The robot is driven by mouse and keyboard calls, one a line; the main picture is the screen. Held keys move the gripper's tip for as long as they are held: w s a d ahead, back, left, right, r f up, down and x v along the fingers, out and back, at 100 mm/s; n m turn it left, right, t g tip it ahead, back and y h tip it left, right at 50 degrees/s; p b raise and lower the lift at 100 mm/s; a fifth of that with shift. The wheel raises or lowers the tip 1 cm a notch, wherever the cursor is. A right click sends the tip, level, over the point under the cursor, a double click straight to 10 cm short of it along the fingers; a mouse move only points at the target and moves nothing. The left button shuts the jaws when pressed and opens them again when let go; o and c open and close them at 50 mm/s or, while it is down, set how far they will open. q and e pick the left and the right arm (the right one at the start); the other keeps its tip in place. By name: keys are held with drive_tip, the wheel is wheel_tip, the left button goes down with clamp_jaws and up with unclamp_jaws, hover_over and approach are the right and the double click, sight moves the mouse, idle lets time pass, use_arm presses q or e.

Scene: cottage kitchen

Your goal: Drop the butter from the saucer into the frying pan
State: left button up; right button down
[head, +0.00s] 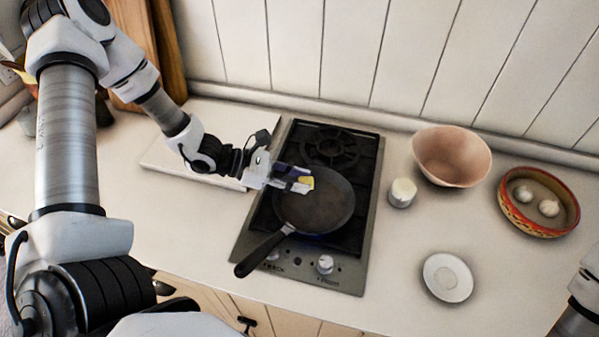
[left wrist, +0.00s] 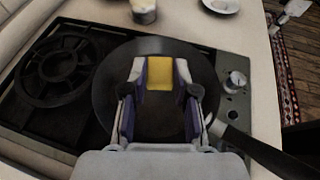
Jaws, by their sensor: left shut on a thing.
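The butter (head: 306,182) is a small yellow block held between the fingertips of my left gripper (head: 300,180). In the left wrist view the butter (left wrist: 159,75) shows between the two fingers of my left gripper (left wrist: 160,78). The dark frying pan (head: 325,208) sits on the hob, its handle toward the lower left. The butter is over the pan; I cannot tell how high. The white saucer (head: 448,277) lies on the counter at the right and looks empty. Part of my right arm shows at the right edge, but its gripper is out of view.
The hob (head: 343,277) has a bare rear burner and knobs along its front. A white cup-like item (head: 402,192), a pinkish bowl (head: 451,156) and a red-rimmed dish with garlic (head: 565,216) stand to the right. A pale board (head: 165,160) lies left of the hob.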

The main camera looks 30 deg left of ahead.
sight(300, 178)
use_arm(q)
drive_tip(key=shift+w+f, duration=0.7)
drive_tip(key=shift+f, duration=0.3)
drive_tip(key=shift+s+r, duration=0.25)
drive_tip(key=o, duration=0.7)
drive_tip(key=shift+s+r, duration=0.1)
drive_tip(key=shift+s, duration=0.2)
drive_tip(key=shift+o, duration=0.2)
drive_tip(key=shift+w, duration=0.4)
wheel_tip(300, 178, up, 10)
drive_tip(key=shift+s+f, duration=0.1)
drive_tip(key=shift+f, duration=0.1)
